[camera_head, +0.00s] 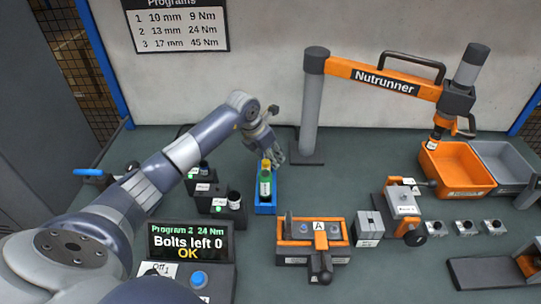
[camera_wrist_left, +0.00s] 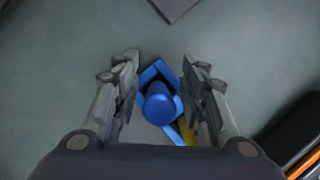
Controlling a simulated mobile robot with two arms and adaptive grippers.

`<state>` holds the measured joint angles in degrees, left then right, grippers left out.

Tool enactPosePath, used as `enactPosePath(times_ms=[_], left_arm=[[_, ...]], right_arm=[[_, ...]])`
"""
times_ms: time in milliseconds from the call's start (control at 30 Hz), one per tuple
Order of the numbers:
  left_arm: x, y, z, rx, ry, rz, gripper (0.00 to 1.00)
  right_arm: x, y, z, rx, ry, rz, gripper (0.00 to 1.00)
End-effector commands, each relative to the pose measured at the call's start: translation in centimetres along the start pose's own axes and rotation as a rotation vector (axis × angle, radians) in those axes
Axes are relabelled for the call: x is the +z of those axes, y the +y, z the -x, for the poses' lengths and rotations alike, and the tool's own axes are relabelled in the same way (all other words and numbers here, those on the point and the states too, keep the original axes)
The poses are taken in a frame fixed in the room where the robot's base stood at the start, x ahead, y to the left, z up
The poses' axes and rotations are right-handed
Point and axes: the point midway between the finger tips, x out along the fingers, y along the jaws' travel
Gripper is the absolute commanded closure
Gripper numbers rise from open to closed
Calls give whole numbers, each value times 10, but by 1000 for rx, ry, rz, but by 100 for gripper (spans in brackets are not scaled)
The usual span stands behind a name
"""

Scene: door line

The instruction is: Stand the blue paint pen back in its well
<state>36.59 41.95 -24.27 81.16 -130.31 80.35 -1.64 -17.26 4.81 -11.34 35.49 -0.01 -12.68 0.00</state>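In the left wrist view the round blue end of the paint pen (camera_wrist_left: 160,104) is between my left gripper's fingers (camera_wrist_left: 160,90). Gaps show on both sides, so the fingers are apart and not touching it. A blue square-walled holder (camera_wrist_left: 152,73) surrounds the pen, which looks close to upright inside it; its lower end is hidden. In the head view my left gripper (camera_head: 273,152) is above and behind the blue holder (camera_head: 265,209). A green pen with a yellow top (camera_head: 265,181) stands there; I cannot make out the blue pen behind it. My right gripper is not in view.
Black blocks with small bottles (camera_head: 228,207) stand left of the holder. An orange fixture marked A (camera_head: 318,240) is to its front right. The nutrunner's grey post (camera_head: 310,105) rises at the back right. The bench between the post and the orange bin (camera_head: 455,172) is mostly clear.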

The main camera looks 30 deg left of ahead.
Motion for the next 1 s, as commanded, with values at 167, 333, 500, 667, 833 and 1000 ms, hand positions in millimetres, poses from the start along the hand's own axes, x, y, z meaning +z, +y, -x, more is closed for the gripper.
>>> enactPosePath(times_ms=[167,333,500,667,833,1000], left_arm=[[0,2,31,6,-4,-2,61],[0,2,69,6,-6,-2,61],[0,1,99,3,-3,-1,61],[0,1,113,2,-2,0,61],[0,0,117,1,-1,-1,61],[0,0,117,1,-1,0,61]], right_arm=[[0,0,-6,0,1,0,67],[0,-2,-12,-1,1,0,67],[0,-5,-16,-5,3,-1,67],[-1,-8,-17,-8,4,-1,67],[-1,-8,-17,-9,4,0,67],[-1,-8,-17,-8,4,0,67]])
